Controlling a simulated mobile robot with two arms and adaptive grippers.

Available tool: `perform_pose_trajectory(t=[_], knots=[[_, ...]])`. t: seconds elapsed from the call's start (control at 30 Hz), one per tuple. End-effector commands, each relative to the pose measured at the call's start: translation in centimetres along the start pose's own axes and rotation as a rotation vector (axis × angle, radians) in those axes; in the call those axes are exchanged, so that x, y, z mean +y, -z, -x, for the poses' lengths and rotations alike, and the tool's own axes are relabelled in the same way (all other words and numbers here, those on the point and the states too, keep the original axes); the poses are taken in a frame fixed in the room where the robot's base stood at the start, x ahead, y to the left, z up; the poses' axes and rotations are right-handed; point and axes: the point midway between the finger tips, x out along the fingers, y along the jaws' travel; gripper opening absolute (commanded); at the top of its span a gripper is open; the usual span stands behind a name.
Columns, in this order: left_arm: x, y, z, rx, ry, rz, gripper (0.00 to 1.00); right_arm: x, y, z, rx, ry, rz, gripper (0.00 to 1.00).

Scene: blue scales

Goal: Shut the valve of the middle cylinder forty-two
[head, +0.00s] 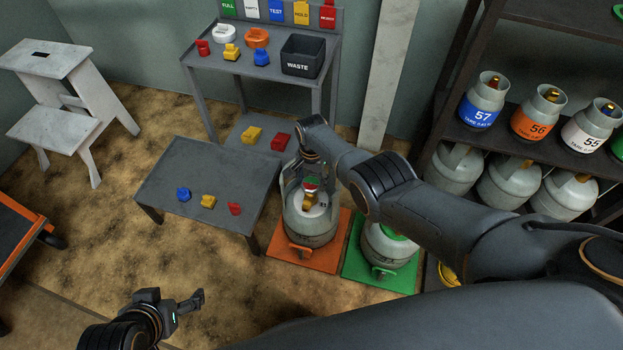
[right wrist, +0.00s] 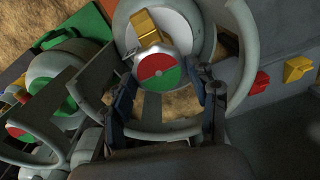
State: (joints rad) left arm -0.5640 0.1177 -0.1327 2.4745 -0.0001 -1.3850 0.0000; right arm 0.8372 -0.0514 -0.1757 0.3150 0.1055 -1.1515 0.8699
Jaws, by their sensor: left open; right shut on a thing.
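A grey gas cylinder (head: 310,228) stands upright on an orange mat (head: 330,260); I cannot read its number. Its valve knob (right wrist: 159,70), a disc half red and half green, sits inside the collar beside a brass fitting (right wrist: 147,27). My right gripper (head: 312,178) reaches down into the collar, with its fingers on both sides of the knob, shut on it. In the right wrist view the fingers (right wrist: 166,84) flank the disc. My left gripper (head: 188,303) is open and empty above the floor at lower left.
Another cylinder (head: 385,245) stands close by on a green mat (head: 405,270). A low grey table (head: 225,165) holds blue, yellow and red pieces. A workbench with a waste bin (head: 303,56) is behind. Shelves at right hold several cylinders. A white step stool (head: 50,90) stands left.

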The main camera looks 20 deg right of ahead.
Motion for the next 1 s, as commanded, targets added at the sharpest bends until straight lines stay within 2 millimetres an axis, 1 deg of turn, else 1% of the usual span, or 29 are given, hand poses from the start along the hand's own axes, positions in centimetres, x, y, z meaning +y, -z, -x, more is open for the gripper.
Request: perform_pose_trajectory(t=[0.03,0.07,0.1,0.17,0.53,0.67,0.87,1.0], knots=[[0.0,0.0,0.0,0.0,0.0,0.0,0.82,0.0,-0.1,-0.1,-0.002,-0.001,0.0,0.27],[0.0,0.0,0.0,0.0,0.0,0.0,0.82,0.0,-0.1,-0.1,-0.002,-0.001,0.0,0.63],[0.0,0.0,0.0,0.0,0.0,0.0,0.82,0.0,-0.1,-0.1,-0.002,-0.001,0.001,0.71],[0.0,0.0,0.0,0.001,0.0,0.0,0.82,0.0,-0.1,-0.1,-0.002,-0.001,0.001,0.82],[0.1,0.1,-0.1,0.003,-0.002,-0.004,0.82,0.0,0.0,0.1,0.0,0.0,0.001,0.82],[0.1,0.1,-0.1,0.004,-0.001,-0.003,0.82,-0.1,0.1,0.5,0.001,0.002,0.001,0.82],[0.0,0.1,0.0,0.004,-0.001,-0.002,0.82,-0.1,0.1,1.9,0.001,0.002,0.001,0.82],[0.0,0.1,0.0,0.004,-0.001,-0.002,0.82,0.0,0.1,3.4,0.003,0.003,0.0,0.82]])
